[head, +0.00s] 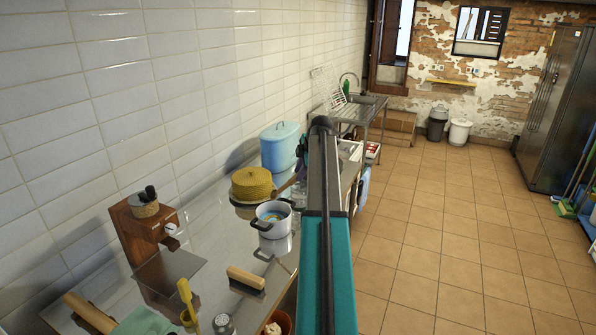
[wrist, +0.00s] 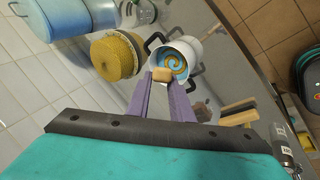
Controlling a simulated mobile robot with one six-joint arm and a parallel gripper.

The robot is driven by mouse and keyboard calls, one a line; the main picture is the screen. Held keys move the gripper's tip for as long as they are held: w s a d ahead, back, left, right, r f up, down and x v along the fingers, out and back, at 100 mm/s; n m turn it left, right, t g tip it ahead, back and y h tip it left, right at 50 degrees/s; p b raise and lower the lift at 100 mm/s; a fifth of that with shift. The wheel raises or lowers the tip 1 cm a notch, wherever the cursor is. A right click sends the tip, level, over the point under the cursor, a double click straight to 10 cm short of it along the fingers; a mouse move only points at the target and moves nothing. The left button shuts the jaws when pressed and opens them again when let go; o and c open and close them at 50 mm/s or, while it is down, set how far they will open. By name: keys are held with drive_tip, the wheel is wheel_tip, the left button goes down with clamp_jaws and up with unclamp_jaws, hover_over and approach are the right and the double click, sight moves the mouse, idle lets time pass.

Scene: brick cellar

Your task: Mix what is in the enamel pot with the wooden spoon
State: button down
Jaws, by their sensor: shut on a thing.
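The white enamel pot (head: 270,230) with dark handles stands on the shiny counter in the head view. In the wrist view the pot (wrist: 194,47) lies just beyond my fingertips, with a blue and yellow swirl (wrist: 176,64) inside. My gripper (wrist: 162,80) has purple fingers shut on a tan wooden piece, which looks like the end of the wooden spoon (wrist: 161,75). The piece overlaps the pot's near rim in this view. The rest of the spoon is hidden, so I cannot tell whether it touches the contents.
A wooden stand (head: 146,235), a yellow-handled tool (head: 187,298) and a shaker (head: 222,323) crowd the near counter.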

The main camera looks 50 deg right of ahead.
drive_tip(key=shift+s+d+f, duration=0.95)
drive_tip(key=shift+s+f, duration=1.05)
drive_tip(key=shift+s, duration=1.8)
drive_tip(key=w+a+f+b, duration=0.2)
drive_tip(key=w+f+b, duration=0.4)
drive_tip(key=w+f, duration=0.2)
drive_tip(key=shift+b+x, duration=0.4)
drive_tip(key=shift+x, duration=0.55)
drive_tip(key=shift+a+f, duration=0.1)
drive_tip(key=shift+a, duration=0.15)
drive_tip(key=shift+s, duration=0.3)
